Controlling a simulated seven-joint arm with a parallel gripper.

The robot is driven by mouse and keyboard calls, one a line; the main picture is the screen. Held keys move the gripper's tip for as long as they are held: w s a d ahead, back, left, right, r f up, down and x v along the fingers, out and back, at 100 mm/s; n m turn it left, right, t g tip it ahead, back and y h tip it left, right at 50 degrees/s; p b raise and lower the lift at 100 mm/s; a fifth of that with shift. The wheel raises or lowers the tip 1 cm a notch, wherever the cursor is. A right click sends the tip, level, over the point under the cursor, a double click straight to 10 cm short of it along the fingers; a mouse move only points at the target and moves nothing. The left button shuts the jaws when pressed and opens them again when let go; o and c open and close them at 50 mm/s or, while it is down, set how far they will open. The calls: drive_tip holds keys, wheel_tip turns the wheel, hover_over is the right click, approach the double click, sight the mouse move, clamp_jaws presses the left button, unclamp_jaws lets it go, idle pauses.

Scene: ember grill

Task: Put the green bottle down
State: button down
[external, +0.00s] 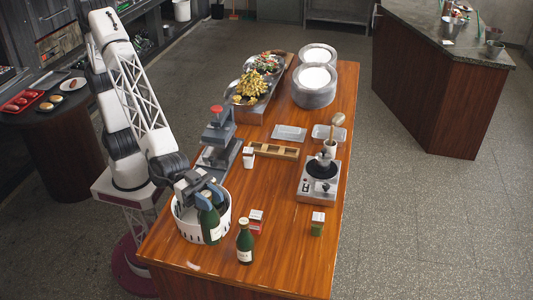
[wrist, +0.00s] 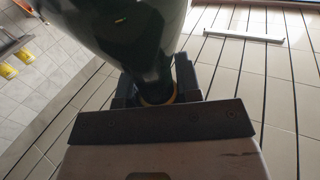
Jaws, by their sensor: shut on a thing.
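My gripper (external: 207,193) is shut on a dark green bottle (external: 210,225) with a pale label. In the external view the held bottle is roughly upright and overlaps the near wall of a white slotted basket (external: 187,226). I cannot tell whether its base touches anything. In the wrist view the bottle (wrist: 120,40) fills the top middle, between the fingers of my gripper (wrist: 158,95). A second green bottle (external: 245,243) stands upright on the wooden table (external: 200,270), right of the basket. Part of the basket's inside is hidden by my gripper.
A small red-and-white box (external: 256,222) stands behind the standing bottle. A green-and-white box (external: 317,224) is further right. A grey press (external: 218,135), wooden tray (external: 272,151) and burner (external: 319,180) stand further back. The table's front right is clear.

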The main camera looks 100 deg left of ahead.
drive_tip(key=shift+s+d+f+m+g+h, duration=0.75)
drive_tip(key=shift+s+d+f, duration=0.95)
drive_tip(key=shift+d+f, duration=1.3)
drive_tip(key=shift+s+d+f+m+g+h, duration=0.45)
drive_tip(key=shift+s+d+f+h, duration=1)
drive_tip(key=shift+f, duration=2.4)
drive_tip(key=a+r+n+t+y, duration=0.1)
drive_tip(key=a+r+y, duration=0.1)
drive_tip(key=a+r, duration=0.6)
drive_tip(key=a+r+n+t+y, duration=0.1)
drive_tip(key=a+r, duration=0.3)
drive_tip(key=r, duration=0.7)
drive_tip(key=a+r+n+t+y, duration=0.1)
drive_tip(key=a+r+y, duration=0.1)
drive_tip(key=a+r, duration=0.6)
drive_tip(key=s+a+f+n+t+y, duration=0.1)
drive_tip(key=s+a+f+n+y, duration=0.2)
drive_tip(key=s+a+f, duration=0.3)
drive_tip(key=shift+a+f+y, duration=0.9)
drive_tip(key=shift+a+f, duration=0.4)
drive_tip(key=shift+f, duration=0.2)
drive_tip(key=shift+s, duration=0.1)
drive_tip(key=shift+f, duration=2.1)
